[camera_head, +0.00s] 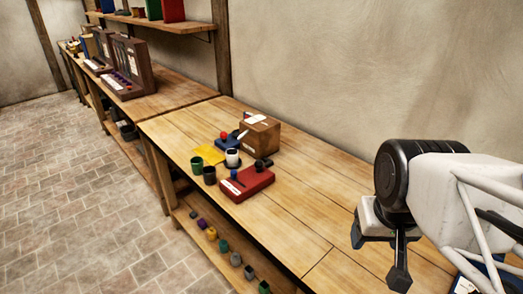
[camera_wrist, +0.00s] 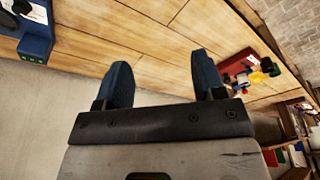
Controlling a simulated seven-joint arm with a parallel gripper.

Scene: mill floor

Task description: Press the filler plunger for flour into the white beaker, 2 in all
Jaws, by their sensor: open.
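The white beaker (camera_head: 233,157) stands upright on the workbench, in a cluster of small items, with a dark ring or base around its foot. Just behind it is a wooden box (camera_head: 260,134) with pale labels. A red ball (camera_head: 223,136) on a blue base and a small white piece (camera_head: 242,134) are beside the box. I cannot tell which part is the flour plunger. My gripper (camera_head: 379,250) is open and empty, well right of the cluster; its two blue fingers (camera_wrist: 163,78) show apart in the wrist view.
Several small pots (camera_head: 211,233) stand on the lower shelf. A blue device (camera_wrist: 35,40) is at the wrist view's upper left. Bench planks (camera_head: 310,220) between gripper and cluster are clear; a wall rises behind.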

